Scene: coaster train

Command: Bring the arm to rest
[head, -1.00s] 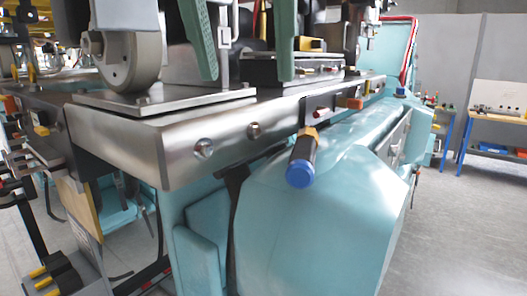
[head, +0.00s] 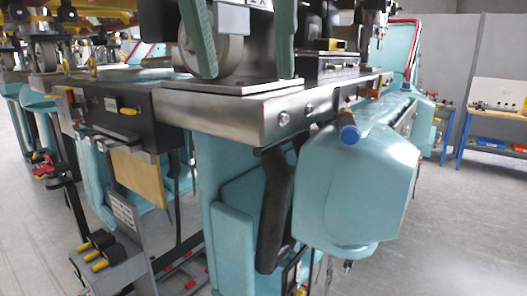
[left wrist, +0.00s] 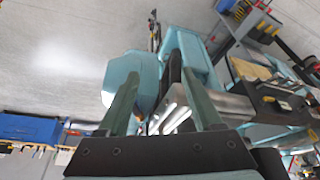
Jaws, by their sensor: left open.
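My left gripper (head: 246,75) hangs down from the top of the head view. Its two long green fingers are spread well apart with nothing between them. In the head view they overlap the steel-topped bench, in front of a pale wheel (head: 222,55); I cannot tell the gap in depth. In the left wrist view the open fingers (left wrist: 160,80) point toward the teal machine body (left wrist: 128,80) and a bright steel edge. My right gripper is not in view.
A steel-edged machine bench (head: 255,119) with a teal housing (head: 355,185) fills the middle. A grey rack with black and yellow knobs (head: 103,248) stands at lower left. Open floor (head: 460,220) lies at right.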

